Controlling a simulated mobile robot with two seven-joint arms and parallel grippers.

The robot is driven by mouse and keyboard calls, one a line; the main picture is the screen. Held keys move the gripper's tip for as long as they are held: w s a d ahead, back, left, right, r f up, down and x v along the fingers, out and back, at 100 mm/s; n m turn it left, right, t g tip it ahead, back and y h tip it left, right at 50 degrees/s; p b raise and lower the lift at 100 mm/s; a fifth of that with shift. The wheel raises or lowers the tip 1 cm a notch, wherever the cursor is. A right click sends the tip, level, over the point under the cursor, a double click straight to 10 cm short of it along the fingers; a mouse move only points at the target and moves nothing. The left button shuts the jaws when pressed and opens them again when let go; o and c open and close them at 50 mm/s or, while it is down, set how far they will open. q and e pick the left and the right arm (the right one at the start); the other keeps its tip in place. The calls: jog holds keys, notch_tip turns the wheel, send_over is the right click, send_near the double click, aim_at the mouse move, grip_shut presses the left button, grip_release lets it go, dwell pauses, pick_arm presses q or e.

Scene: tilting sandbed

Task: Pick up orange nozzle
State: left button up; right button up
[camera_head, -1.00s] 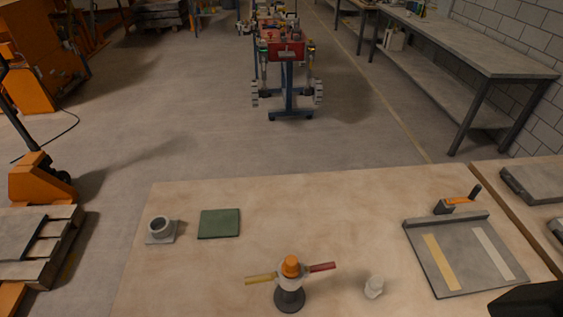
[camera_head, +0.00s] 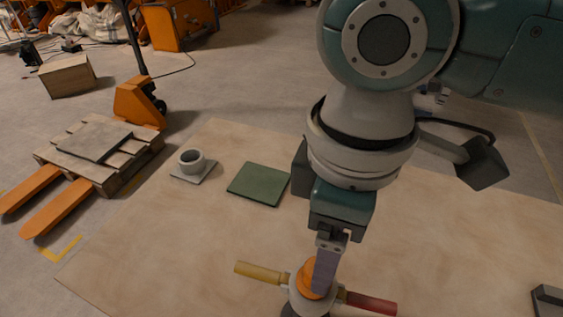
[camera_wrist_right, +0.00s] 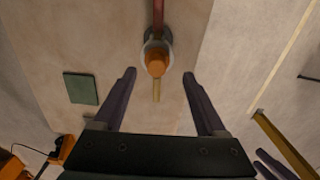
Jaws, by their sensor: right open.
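The orange nozzle (camera_head: 309,279) sits on top of a pale round body on a dark base (camera_head: 292,311). A yellow handle (camera_head: 262,272) sticks out on its left and a red handle (camera_head: 370,303) on its right. My right gripper (camera_wrist_right: 159,76) is open and points down at it. In the wrist view the nozzle (camera_wrist_right: 156,64) appears between the two fingers, just beyond their tips, with no visible contact. In the head view a finger hides part of it. Dark fingers at the wrist view's lower right, probably my left gripper (camera_wrist_right: 272,163), are partly cut off.
A green square plate (camera_head: 259,184) and a grey ring on a square base (camera_head: 192,163) lie on the table (camera_head: 190,235) further left. The left table is mostly clear. My right arm covers much of the head view's right. An orange pallet truck with a pallet (camera_head: 92,143) stands beyond.

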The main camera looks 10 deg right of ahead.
jog(key=f, duration=0.6)
jog(key=shift+w+a+f, duration=0.25)
jog(key=shift+w+f, duration=0.1)
jog(key=shift+w, duration=0.05)
grip_shut()
